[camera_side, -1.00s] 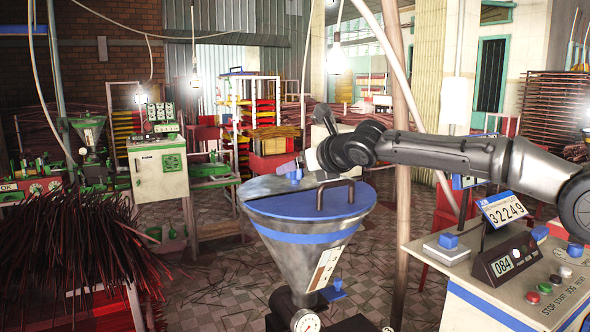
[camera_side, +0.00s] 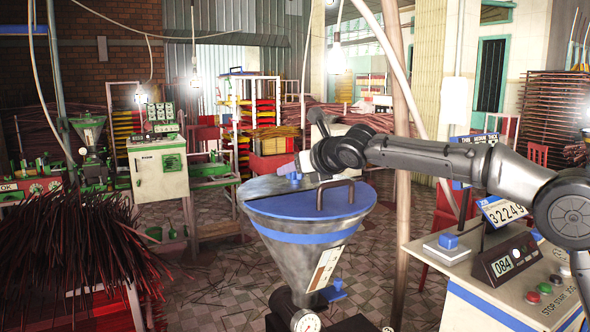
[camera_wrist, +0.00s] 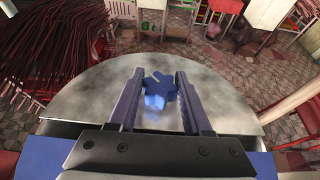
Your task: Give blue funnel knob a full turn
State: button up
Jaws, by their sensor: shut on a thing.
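In the side view the knob (camera_side: 294,177) shows only as a small blue patch below my gripper (camera_side: 287,168). The grey cone funnel (camera_side: 305,257) has a blue lid with a dark handle and a blue band. Its metal rim (camera_wrist: 85,95) shows around the knob in the wrist view.
A pressure gauge (camera_side: 306,322) sits at the funnel's foot. A control console (camera_side: 520,290) with buttons and number displays stands at the right. A bare pole (camera_side: 402,210) rises behind the funnel. Bundles of dark red sticks (camera_side: 80,245) fill the left front.

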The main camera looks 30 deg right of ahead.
jog(key=shift+m+h, duration=0.3)
grip_shut()
jog(key=shift+a+m+g+h, duration=0.1)
jog(key=shift+m+g+h, duration=0.2)
jog(key=shift+m+h, duration=1.25)
jog(key=shift+m+g+h, duration=0.4)
jog(key=shift+m+h, duration=0.55)
jog(key=shift+h, duration=0.4)
jog(key=shift+m+g, duration=0.3)
jog(key=o, duration=1.2)
grip_release()
jog(key=v, duration=1.3)
jog(key=shift+s+a, duration=0.3)
